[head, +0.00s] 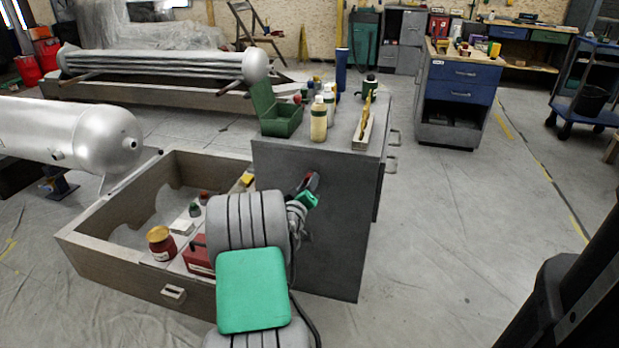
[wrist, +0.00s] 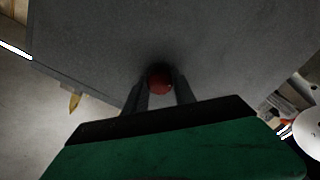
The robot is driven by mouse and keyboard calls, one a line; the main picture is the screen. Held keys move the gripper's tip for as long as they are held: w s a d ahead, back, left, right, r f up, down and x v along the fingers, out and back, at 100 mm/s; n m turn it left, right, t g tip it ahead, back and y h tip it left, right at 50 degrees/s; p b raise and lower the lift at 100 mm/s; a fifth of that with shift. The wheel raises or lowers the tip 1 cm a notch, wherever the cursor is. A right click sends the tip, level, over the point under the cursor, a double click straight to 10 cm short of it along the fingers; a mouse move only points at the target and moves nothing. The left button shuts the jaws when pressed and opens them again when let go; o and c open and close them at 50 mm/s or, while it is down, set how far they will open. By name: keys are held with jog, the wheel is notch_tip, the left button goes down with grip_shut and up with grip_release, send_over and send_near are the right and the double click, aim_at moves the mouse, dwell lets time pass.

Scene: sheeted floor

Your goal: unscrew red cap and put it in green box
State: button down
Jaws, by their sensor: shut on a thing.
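My gripper (head: 310,183) is low in front of the side of the grey cabinet. A small red round thing, which looks like the red cap (wrist: 160,82), sits between the two dark fingers in the wrist view. The fingers are shut on it, and a bit of red (head: 307,178) shows at the fingertips in the head view. I cannot tell whether anything is attached behind it. The green box (head: 286,128) stands open, with a raised lid, at the left of the cabinet top, above and left of my gripper.
The grey cabinet (head: 300,235) carries several bottles (head: 318,122) beside the green box and a long wooden holder (head: 362,135) at right. A wooden crate (head: 95,245) with a dark red jar (head: 160,246) and a red case (head: 198,257) lies at left. The floor (head: 440,240) to the right is clear.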

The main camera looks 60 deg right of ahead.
jog(key=n+p, duration=0.9)
jog(key=n, duration=0.7)
jog(key=shift+r+n+p, duration=0.1)
jog(key=shift+n+p, duration=0.25)
jog(key=shift+n, duration=0.05)
jog(key=c, duration=0.9)
grip_release()
jog(key=shift+c, duration=0.2)
jog(key=shift+c, duration=0.8)
